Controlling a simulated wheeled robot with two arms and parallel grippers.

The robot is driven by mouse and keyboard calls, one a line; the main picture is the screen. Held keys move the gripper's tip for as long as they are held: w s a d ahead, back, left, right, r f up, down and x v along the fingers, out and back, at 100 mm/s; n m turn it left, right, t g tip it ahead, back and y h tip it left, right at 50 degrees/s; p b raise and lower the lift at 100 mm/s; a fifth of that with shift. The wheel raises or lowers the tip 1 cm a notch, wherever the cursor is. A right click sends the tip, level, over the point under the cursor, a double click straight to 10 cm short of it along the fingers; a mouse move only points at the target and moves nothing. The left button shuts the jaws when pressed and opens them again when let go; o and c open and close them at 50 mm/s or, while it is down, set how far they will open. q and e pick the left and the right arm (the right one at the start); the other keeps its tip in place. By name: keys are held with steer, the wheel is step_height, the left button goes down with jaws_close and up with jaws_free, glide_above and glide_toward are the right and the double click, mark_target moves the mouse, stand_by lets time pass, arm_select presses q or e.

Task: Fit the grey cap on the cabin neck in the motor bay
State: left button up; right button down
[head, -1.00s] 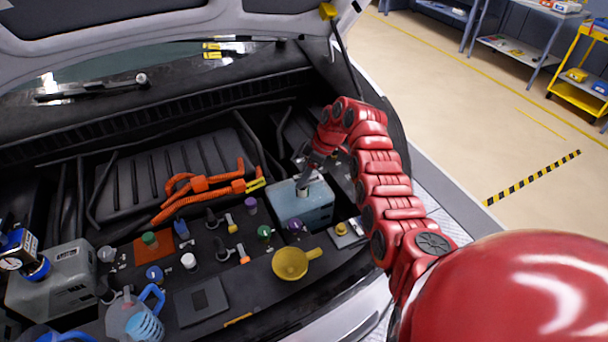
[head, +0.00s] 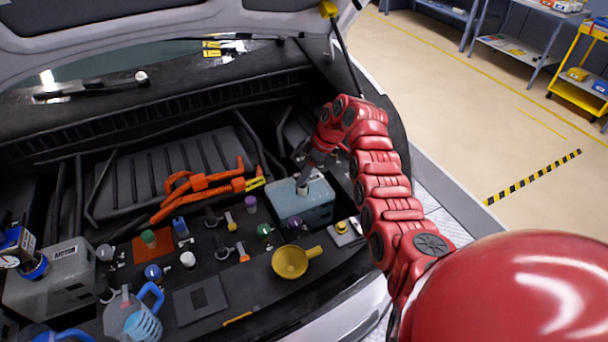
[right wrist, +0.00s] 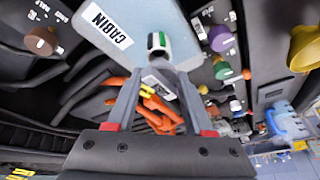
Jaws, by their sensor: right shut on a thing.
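The blue-grey tank marked CABIN (right wrist: 90,20) stands in the motor bay; it also shows in the head view (head: 306,212). Its neck (right wrist: 158,42), pale with a green mark and a dark opening, shows just beyond my fingertips in the right wrist view. My right gripper (right wrist: 158,76) is shut on a small grey piece, seemingly the grey cap (right wrist: 160,84), between its two fingers. In the head view the right gripper (head: 303,184) is over the tank top, and the fingers hide much of the neck. I cannot tell whether cap and neck touch.
Several small caps and clips lie on the black panel left of the tank. A yellow funnel (head: 290,261) lies in front. Orange cables (head: 198,184) run behind left. A grey tank marked MOTOR (head: 55,280) and a blue-handled jug (head: 133,318) are at left.

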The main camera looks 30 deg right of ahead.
stand_by(0.6)
steer(key=shift+b, duration=0.5)
steer(key=shift+b, duration=0.3)
steer(key=shift+s, duration=0.1)
stand_by(0.3)
steer(key=shift+s+f+b, duration=0.15)
steer(key=shift+f+b, duration=0.8)
steer(key=shift+b, duration=0.25)
steer(key=shift+r, duration=0.5)
stand_by(0.3)
steer(key=shift+b, duration=0.35)
